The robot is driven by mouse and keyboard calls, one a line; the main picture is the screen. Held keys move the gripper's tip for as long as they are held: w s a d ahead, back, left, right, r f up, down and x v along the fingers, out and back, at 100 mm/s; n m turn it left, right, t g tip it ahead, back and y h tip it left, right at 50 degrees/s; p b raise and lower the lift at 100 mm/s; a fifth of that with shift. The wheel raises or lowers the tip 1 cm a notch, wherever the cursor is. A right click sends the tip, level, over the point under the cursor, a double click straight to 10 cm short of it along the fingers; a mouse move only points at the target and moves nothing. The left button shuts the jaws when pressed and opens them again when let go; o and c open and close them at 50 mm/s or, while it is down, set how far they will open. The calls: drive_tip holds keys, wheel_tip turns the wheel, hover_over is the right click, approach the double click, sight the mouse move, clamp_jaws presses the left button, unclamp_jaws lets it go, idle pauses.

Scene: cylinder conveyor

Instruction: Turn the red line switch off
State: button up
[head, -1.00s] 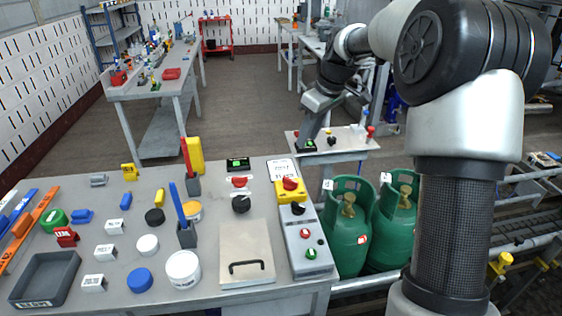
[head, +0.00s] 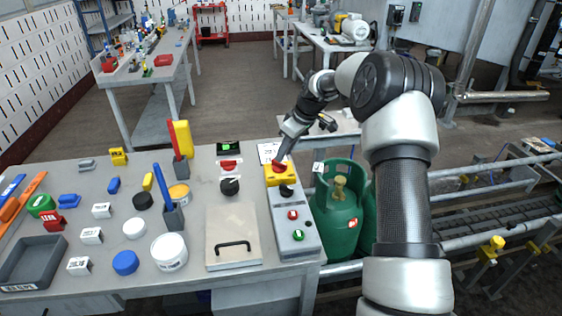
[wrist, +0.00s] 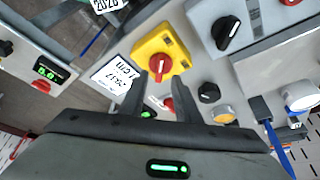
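A red rotary switch (head: 280,167) sits on a yellow box at the top end of a grey control box on the table. It also shows in the wrist view (wrist: 159,65) with its yellow housing (wrist: 175,49). My gripper (head: 282,157) is close at the switch in the head view and covers part of it. In the wrist view my gripper (wrist: 167,84) has its two fingers apart with nothing seen held between them. The fingertips point toward the yellow housing; whether they touch the switch I cannot tell. A second, smaller red knob (head: 229,165) sits left of it.
A black knob (head: 286,191), a red button (head: 292,215) and a green button (head: 298,235) sit below the switch on the control box. A lit green display (head: 230,147) and another black knob (head: 229,187) stand to the left. A green gas cylinder (head: 338,215) stands right of the table.

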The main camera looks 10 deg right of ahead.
sight(279, 165)
drive_tip(key=x, duration=0.5)
drive_tip(key=shift+d, duration=0.1)
clamp_jaws()
